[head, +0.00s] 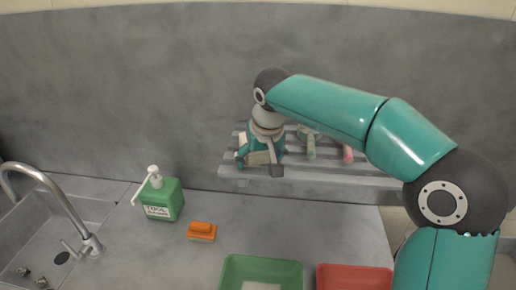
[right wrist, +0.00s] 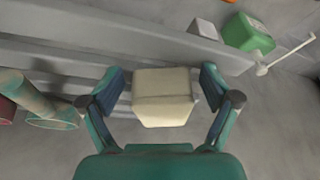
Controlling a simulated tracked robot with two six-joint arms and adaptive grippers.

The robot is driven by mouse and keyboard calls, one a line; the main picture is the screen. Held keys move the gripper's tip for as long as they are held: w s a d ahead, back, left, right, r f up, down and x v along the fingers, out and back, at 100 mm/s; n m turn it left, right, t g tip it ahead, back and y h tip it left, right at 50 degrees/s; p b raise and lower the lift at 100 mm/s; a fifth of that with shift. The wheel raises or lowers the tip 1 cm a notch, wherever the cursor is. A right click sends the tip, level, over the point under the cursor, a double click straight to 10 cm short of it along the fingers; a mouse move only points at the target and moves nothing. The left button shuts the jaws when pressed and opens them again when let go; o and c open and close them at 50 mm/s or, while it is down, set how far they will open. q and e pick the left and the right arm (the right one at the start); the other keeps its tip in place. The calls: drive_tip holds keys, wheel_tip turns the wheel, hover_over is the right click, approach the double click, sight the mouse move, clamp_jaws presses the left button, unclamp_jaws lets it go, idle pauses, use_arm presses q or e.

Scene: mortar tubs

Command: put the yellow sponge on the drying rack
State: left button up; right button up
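The yellow sponge (right wrist: 162,97), a pale cream-yellow block, is between the two fingers of my right gripper (right wrist: 163,88) in the right wrist view. A narrow gap shows on each side of it, so the gripper looks open around it. In the head view the sponge (head: 259,158) is partly hidden by my right gripper (head: 260,157). Both are at the left part of the grey slatted drying rack (head: 370,180) on the back wall. The sponge appears to be on the slats, but its underside is hidden. My left gripper is not in view.
Green-rimmed and red-ended pieces (head: 347,154) are on the rack right of my gripper. A green soap dispenser (head: 165,200), an orange brush (head: 201,231), a green tub (head: 235,268) and a red tub (head: 350,275) stand on the counter. A sink with tap is at left.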

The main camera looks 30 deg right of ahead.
drive_tip(key=d+v, duration=0.1)
drive_tip(key=v, duration=1.2)
drive_tip(key=shift+a, duration=0.45)
drive_tip(key=shift+w+r, duration=0.1)
